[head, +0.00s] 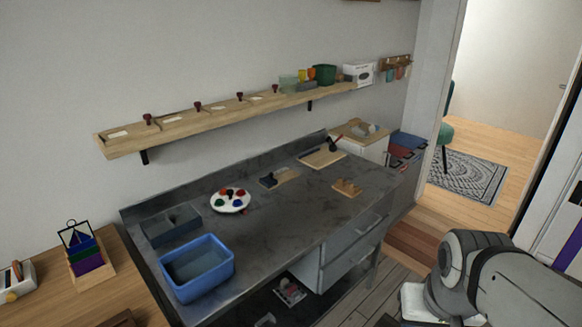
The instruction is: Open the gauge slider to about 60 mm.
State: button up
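No part I can surely name as the gauge slider stands out at this distance. A small wooden piece with a dark block on it (278,178) lies on the middle of the grey workbench (290,215); it may be the gauge, but I cannot tell. A small wooden block with low bumps (347,187) lies near the bench's right front edge. A pale board (322,158) with a dark red-tipped tool on it lies at the back right. My arm shows at the lower right, away from the bench, and my gripper is out of view.
A blue tub (197,268), a grey box (171,226) and a white palette with coloured spots (230,200) occupy the bench's left part. A wall shelf (190,124) runs above it. Drawers (350,252) are below the right front. Floor is free at the right.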

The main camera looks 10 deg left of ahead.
aim_at(269, 177)
jog(key=u, duration=0.85)
jog(key=i, duration=1)
jog(key=u, duration=1.8)
jog(key=k, duration=0.95)
jog(key=z, duration=1.35)
